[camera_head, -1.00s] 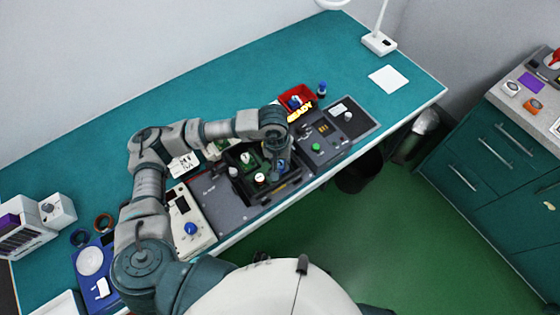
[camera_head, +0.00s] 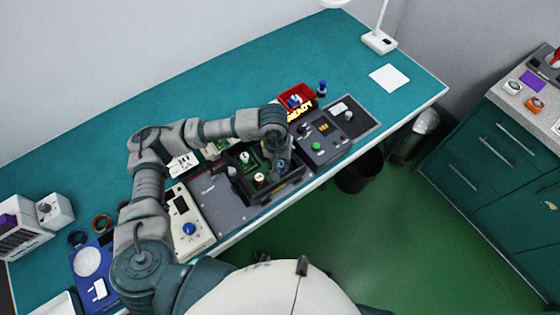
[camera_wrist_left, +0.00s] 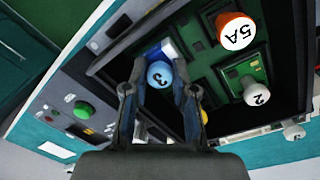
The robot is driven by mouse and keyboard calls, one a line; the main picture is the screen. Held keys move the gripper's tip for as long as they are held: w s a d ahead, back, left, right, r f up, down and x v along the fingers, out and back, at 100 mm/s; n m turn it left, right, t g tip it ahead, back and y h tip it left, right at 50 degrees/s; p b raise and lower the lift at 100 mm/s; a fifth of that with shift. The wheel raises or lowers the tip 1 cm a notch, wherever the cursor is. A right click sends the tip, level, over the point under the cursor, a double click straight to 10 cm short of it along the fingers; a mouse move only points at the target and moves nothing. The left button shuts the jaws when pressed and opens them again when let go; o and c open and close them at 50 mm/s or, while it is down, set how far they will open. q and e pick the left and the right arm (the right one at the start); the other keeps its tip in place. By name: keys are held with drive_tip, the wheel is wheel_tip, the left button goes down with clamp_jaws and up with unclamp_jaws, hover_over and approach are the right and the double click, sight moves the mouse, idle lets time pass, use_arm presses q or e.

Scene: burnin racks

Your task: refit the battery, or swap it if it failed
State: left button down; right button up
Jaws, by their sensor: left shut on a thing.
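A black open tray (camera_head: 238,190) on the bench holds a green circuit board (camera_wrist_left: 205,78). In the left wrist view my left gripper (camera_wrist_left: 160,84) is shut on a blue-topped part marked 3 (camera_wrist_left: 159,74), with one finger on each side of it. Its lower part is hidden, so I cannot tell whether it is seated or lifted. In the head view the left gripper (camera_head: 281,163) is over the tray's right side, partly hidden. My right gripper is not in view.
Behind are a red bin (camera_head: 292,92) and a blue-capped bottle (camera_head: 322,87). A pale unit with a blue knob (camera_head: 189,229) stands left. The bench's back is clear.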

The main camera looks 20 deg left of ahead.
use_arm(q)
drive_tip(key=c, duration=0.9)
unclamp_jaws()
drive_tip(key=shift+o, duration=0.2)
drive_tip(key=shift+r+p, duration=0.9)
drive_tip(key=shift+r, duration=1.6)
drive_tip(key=shift+r+p, duration=0.6)
drive_tip(key=shift+r, duration=1.4)
drive_tip(key=shift+r, duration=0.1)
